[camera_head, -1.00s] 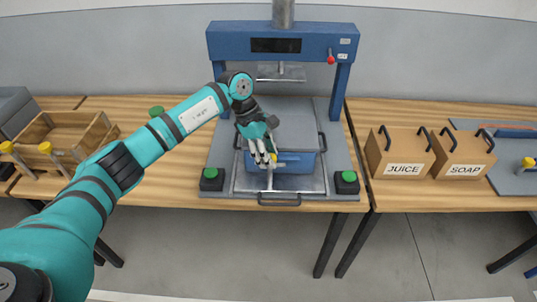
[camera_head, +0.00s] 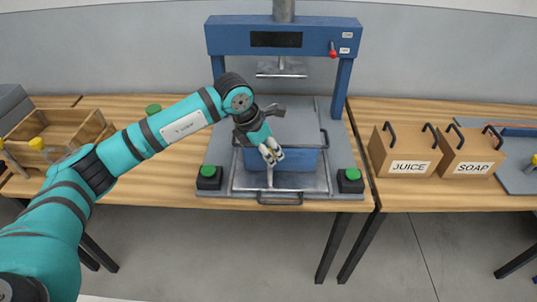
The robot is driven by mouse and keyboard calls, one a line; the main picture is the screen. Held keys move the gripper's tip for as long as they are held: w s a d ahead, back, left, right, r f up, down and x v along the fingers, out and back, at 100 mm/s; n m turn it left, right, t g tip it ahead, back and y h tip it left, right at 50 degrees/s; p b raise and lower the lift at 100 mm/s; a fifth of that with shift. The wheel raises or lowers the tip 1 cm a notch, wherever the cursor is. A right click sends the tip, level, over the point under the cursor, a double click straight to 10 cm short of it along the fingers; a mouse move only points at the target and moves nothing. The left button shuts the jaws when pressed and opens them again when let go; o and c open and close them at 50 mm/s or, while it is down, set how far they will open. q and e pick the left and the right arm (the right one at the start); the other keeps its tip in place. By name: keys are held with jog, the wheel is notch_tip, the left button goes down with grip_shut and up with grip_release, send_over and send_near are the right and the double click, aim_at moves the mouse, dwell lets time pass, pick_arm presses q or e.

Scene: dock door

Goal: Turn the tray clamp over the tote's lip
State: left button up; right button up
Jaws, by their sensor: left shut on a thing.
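My right gripper is not in view.
The blue press frame (camera_head: 283,38) stands around the tote, its plate (camera_head: 281,70) raised above. Green buttons (camera_head: 208,171) (camera_head: 352,174) flank the tray. Boxes marked JUICE (camera_head: 407,151) and SOAP (camera_head: 470,153) stand right. A wooden crate (camera_head: 65,133) stands left.

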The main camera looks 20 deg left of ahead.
pick_arm(q)
jog(key=n+b, duration=0.1)
jog(key=n, duration=0.1)
jog(key=n+t+y+b, duration=0.1)
jog(key=n+b, duration=0.1)
jog(key=shift+d+f+y, duration=0.1)
jog(key=shift+y, duration=0.2)
jog(key=shift+n+y+b, duration=0.4)
jog(key=shift+n+b, duration=0.4)
jog(key=shift+n, duration=0.7)
jog(key=shift+r, duration=0.2)
jog(key=o, duration=0.8)
jog(key=shift+o, duration=0.2)
jog(key=v, duration=1.2)
